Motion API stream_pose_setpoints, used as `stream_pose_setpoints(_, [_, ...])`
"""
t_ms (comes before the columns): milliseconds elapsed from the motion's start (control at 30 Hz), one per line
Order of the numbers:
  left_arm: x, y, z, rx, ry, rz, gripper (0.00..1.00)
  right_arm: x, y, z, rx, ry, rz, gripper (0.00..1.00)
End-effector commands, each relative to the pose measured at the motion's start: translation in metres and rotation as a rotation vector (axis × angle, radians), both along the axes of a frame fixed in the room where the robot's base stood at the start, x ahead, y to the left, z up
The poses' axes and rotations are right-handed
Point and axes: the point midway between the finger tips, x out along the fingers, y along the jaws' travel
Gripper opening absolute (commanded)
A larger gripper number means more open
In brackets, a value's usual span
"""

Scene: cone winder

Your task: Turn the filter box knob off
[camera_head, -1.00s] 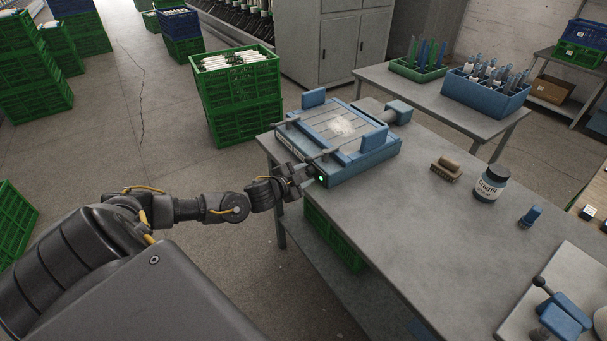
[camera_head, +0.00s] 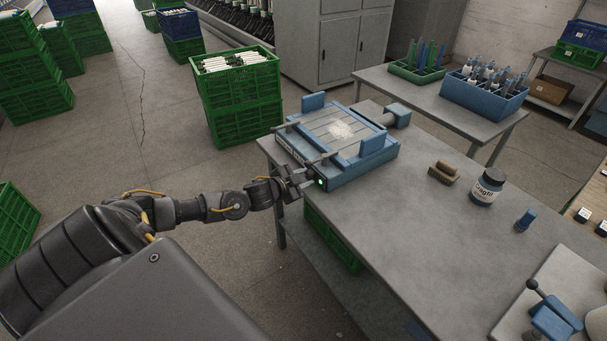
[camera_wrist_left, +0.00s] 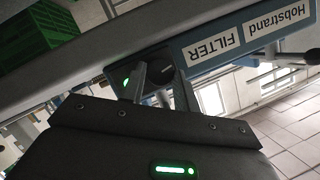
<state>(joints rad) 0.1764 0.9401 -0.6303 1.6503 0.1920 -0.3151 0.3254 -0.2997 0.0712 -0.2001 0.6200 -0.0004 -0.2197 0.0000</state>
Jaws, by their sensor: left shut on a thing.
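A green light is lit beside a dark round knob (camera_wrist_left: 166,73) on that face. My left gripper (camera_head: 306,178) is at the front of the box, next to the light. In the left wrist view its fingers (camera_wrist_left: 158,82) reach up to the knob and are shut on it, one on each side. The fingers hide part of the knob. My right gripper does not show.
A blue device (camera_head: 553,315) stands at the near right. Green crates (camera_head: 240,95) stand on the floor behind. The table middle is clear.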

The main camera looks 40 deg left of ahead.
Motion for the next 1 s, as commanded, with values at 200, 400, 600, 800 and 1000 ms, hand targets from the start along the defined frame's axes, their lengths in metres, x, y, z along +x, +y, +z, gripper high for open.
stream_pose_setpoints(200, [0.000, 0.003, 0.006, -0.187, 0.058, 0.004, 0.08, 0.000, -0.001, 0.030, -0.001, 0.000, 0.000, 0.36])
stream_pose_setpoints(400, [0.001, 0.005, 0.006, -0.370, 0.112, 0.003, 0.08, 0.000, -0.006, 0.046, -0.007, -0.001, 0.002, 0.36])
stream_pose_setpoints(600, [0.002, 0.007, 0.005, -0.553, 0.165, 0.005, 0.08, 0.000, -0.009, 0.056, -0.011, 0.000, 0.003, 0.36])
stream_pose_setpoints(800, [0.003, 0.009, 0.003, -0.735, 0.219, 0.003, 0.08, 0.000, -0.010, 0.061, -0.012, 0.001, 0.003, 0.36])
stream_pose_setpoints(1000, [0.004, 0.010, 0.001, -0.916, 0.273, 0.003, 0.08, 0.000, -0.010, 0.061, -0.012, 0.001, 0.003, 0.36])
